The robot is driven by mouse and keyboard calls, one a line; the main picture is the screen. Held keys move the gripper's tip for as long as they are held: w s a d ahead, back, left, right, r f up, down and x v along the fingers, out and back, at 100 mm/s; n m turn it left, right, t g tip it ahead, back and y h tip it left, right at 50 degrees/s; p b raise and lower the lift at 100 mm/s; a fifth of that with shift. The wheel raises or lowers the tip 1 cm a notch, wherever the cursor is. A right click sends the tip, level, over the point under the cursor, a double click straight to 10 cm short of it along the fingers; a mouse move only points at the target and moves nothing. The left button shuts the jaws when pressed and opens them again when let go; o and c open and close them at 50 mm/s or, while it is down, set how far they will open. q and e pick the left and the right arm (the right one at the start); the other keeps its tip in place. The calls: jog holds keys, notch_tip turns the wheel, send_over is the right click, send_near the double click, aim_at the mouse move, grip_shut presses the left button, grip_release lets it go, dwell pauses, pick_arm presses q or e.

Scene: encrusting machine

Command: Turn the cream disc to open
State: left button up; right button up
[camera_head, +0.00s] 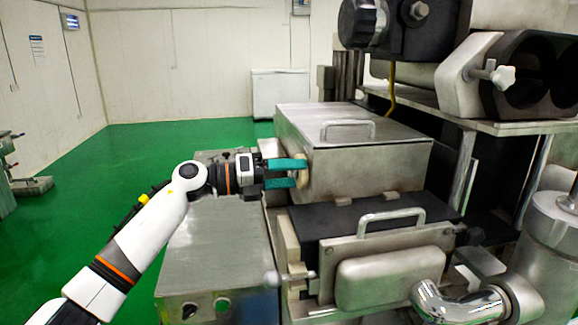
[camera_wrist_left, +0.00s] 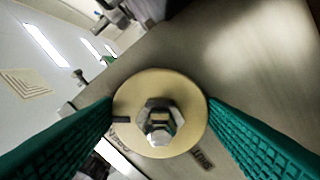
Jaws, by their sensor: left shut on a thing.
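The cream disc (camera_head: 303,171) sits on the left side wall of the steel box (camera_head: 378,160) in the head view. In the left wrist view the cream disc (camera_wrist_left: 190,90) is face-on, with a hex bolt (camera_wrist_left: 158,118) at its centre. My left gripper (camera_head: 300,173) reaches in from the left with its teal fingers on either side of the disc. It is shut on the disc's rim. In the left wrist view the two fingers meet the left and right edges of the disc. My right gripper does not show.
A steel cabinet (camera_head: 215,245) with buttons stands below my left arm. A lower steel box with a handle (camera_head: 392,218) is in front, beside a chrome pipe (camera_head: 455,305). Machine parts crowd the right. Green floor (camera_head: 130,165) is open at left.

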pick_arm(q)
jog(key=n+p, duration=0.1)
jog(key=n, duration=0.1)
jog(key=n+p, duration=0.1)
jog(key=shift+r+n+p, duration=0.35)
jog(key=shift+n+p, duration=0.05)
jog(key=shift+f+n+p, duration=0.1)
jog(key=shift+n+p, duration=1.5)
jog(key=shift+n, duration=0.3)
jog(key=o, duration=1)
jog(key=shift+f, duration=0.1)
jog(key=shift+c, duration=0.2)
jog(key=shift+a, duration=0.1)
